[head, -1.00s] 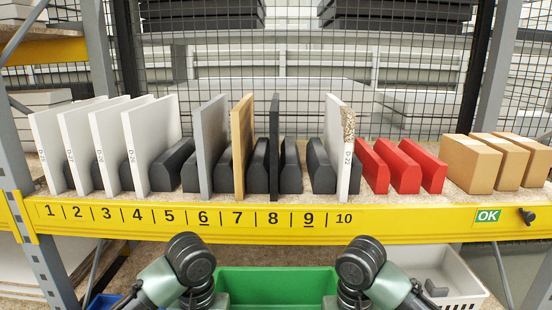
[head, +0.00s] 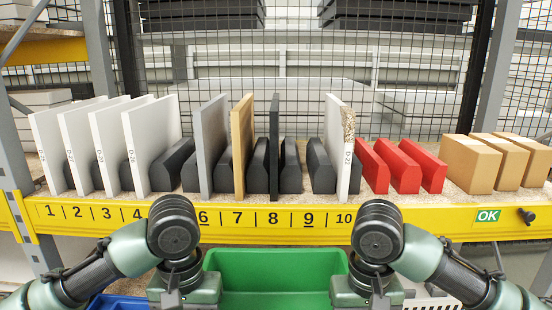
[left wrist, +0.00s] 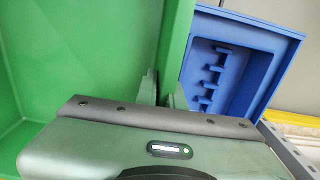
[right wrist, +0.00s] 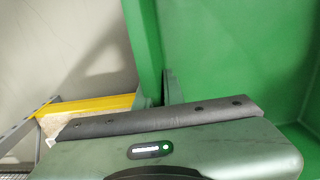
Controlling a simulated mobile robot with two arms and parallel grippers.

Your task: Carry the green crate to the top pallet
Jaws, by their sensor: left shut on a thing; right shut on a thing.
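The green crate (head: 275,268) is at the bottom centre of the head view, in front of the yellow shelf edge. My left gripper (head: 198,290) is at its left side and my right gripper (head: 352,290) at its right side; in the head view their fingertips are hidden. In the left wrist view the fingers (left wrist: 163,92) are shut on the crate's wall (left wrist: 180,30). In the right wrist view the fingers (right wrist: 160,92) are shut on the opposite wall (right wrist: 146,35). The crate's visible inside looks empty. I cannot make out a top pallet.
A shelf with a yellow numbered edge (head: 270,222) runs across ahead, holding upright panels, black holders, red blocks (head: 405,165) and cardboard boxes (head: 470,163). A blue bin (left wrist: 245,70) stands beside the crate on the left. A pale bin (head: 437,303) is partly hidden at right.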

